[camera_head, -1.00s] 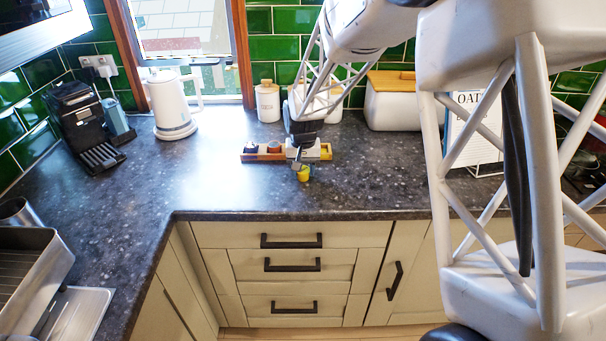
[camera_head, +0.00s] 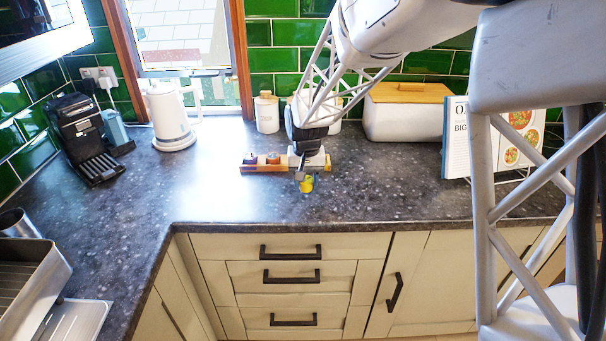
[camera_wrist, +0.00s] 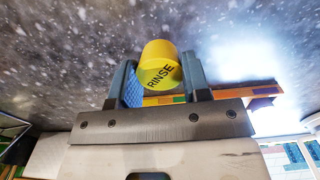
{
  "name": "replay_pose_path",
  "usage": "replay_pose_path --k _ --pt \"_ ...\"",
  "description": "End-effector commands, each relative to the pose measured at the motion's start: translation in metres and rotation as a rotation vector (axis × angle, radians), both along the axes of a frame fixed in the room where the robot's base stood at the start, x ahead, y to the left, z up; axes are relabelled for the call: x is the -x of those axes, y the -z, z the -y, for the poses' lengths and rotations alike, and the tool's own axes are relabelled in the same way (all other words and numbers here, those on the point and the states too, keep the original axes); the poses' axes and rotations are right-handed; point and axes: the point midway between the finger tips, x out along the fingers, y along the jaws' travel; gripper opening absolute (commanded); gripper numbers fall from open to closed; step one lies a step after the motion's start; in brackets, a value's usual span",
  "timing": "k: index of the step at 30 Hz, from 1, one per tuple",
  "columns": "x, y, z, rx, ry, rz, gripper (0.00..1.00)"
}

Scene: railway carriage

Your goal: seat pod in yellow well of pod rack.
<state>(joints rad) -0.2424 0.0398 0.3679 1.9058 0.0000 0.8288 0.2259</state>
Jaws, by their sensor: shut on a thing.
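A yellow pod marked RINSE (camera_wrist: 160,64) is held between the two fingers of my gripper (camera_wrist: 160,78) in the wrist view. In the head view the same yellow pod (camera_head: 307,185) hangs at the tip of my gripper (camera_head: 303,177), in front of the pod rack. The pod rack (camera_head: 263,167) is a low wooden block on the counter with dark and orange-brown items along its left part. My gripper and wrist hide much of its right part, and I cannot make out a yellow well. A strip of the rack (camera_wrist: 257,92) shows behind the fingers in the wrist view.
A white kettle (camera_head: 170,118), a white canister (camera_head: 266,112) and a lidded bin (camera_head: 405,112) stand behind the rack. A cookbook on a stand (camera_head: 500,140) is to the right. A black coffee machine (camera_head: 85,138) is far left. The counter's front is clear.

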Motion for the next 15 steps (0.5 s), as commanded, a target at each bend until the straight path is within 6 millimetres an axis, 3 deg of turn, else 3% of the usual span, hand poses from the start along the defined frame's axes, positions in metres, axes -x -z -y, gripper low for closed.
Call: replay_pose_path --k 15 --pt "0.078 -0.008 0.019 -0.001 0.000 0.002 0.18"
